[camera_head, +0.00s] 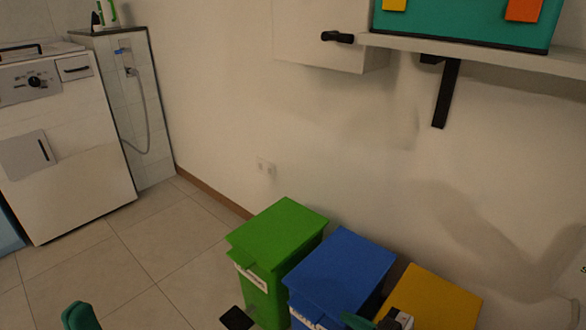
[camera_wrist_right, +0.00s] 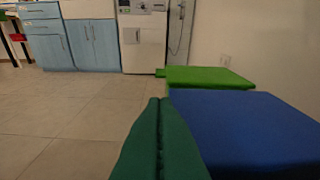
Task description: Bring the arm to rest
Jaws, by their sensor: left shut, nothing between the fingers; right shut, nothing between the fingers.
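My right gripper (camera_head: 358,321) shows at the bottom edge of the head view, in front of the blue and yellow bins. In the right wrist view its green fingers (camera_wrist_right: 160,103) are pressed together with nothing between them. They point across the floor, with the blue bin close to their right. My left gripper (camera_head: 81,316) shows only as a green tip at the bottom left of the head view, over the floor. It is shut and empty; most of it and its arm are out of frame.
A green bin (camera_head: 279,232), a blue bin (camera_head: 343,270) and a yellow bin (camera_head: 437,297) stand in a row by the wall. A washing machine (camera_head: 62,140) stands far left.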

